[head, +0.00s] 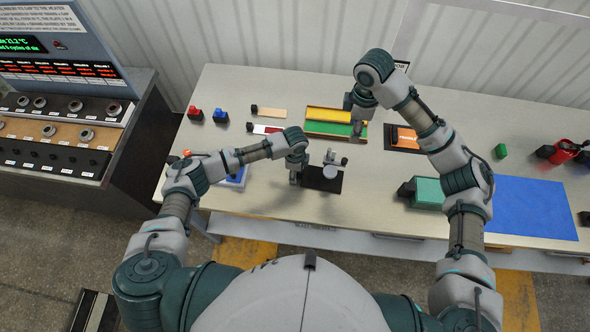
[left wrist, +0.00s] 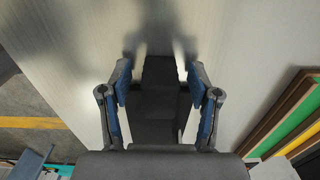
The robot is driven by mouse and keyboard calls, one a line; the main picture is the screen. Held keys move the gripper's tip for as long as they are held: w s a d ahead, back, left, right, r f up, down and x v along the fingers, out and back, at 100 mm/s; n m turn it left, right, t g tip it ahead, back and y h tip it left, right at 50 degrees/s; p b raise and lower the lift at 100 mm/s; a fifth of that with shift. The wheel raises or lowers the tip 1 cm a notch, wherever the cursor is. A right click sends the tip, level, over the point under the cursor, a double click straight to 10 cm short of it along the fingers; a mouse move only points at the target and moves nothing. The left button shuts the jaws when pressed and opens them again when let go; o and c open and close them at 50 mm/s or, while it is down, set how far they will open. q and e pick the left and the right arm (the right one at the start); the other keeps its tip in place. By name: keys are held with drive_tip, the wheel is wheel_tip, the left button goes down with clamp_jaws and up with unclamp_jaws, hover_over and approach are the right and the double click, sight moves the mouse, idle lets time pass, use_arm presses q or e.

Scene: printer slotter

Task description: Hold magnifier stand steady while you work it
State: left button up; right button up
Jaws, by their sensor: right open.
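The magnifier stand (head: 333,170) stands near the table's front edge in the head view, with a dark flat base (head: 322,184) and a pale round lens. My left gripper (head: 295,177) is low at the base's left side in that view. In the left wrist view the left gripper (left wrist: 159,85) has its fingers spread, with a dark block-like shape (left wrist: 158,105) between and below them, probably part of the stand. I cannot tell whether they touch it. My right gripper (head: 357,122) is open and empty, near the right end of the yellow and green tray (head: 318,128).
An orange item on a dark mat (head: 404,138) lies right of the tray. A green box (head: 428,193) and a blue mat (head: 535,207) are farther right. Red (head: 195,114) and blue (head: 220,116) pieces stand at the back left. A control console (head: 60,110) is beyond the table's left end.

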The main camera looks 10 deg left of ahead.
use_arm(q)
wheel_tip(320, 180, up, 12)
drive_tip(key=shift+f, duration=0.1)
idle(0.4)
